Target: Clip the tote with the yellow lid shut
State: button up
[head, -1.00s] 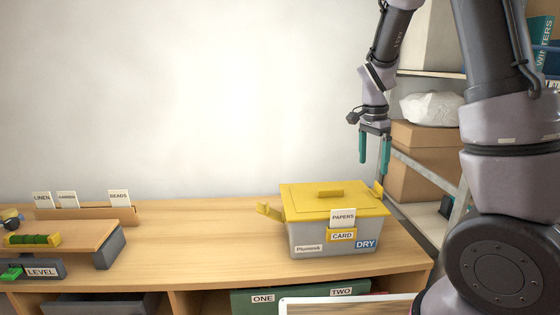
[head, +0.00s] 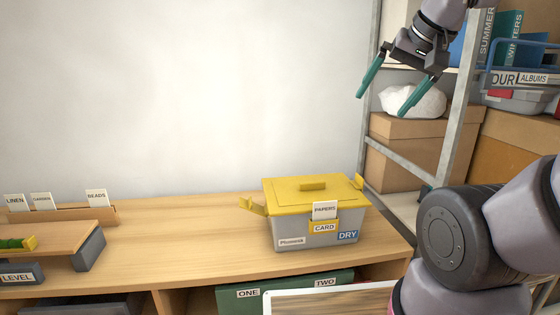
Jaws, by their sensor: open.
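The tote (head: 305,232) is a grey box on the wooden bench top, with its yellow lid (head: 285,190) lying on it. A yellow clip (head: 252,207) sticks outward at the tote's left end. Another yellow clip (head: 359,182) stands up at the right end. The front carries a PAPERS card in a yellow CARD holder, and a DRY label. My gripper (head: 383,96) has teal fingers spread wide apart and empty. It is in the air above and to the right of the tote, touching nothing.
Shelving with brown boxes (head: 411,146), a white bag (head: 412,101) and blue binders is at the right. A low wooden stand (head: 50,236) and upright label cards are at the bench's left. The bench middle is clear. A green box (head: 225,302) sits below the bench top.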

aim_at(247, 205)
jog(key=j+u, duration=0.2)
jog(key=j, duration=0.2)
jog(key=i+j+u, duration=0.2)
jog(key=j, duration=0.2)
jog(key=j+u, duration=0.2)
jog(key=j, duration=0.25)
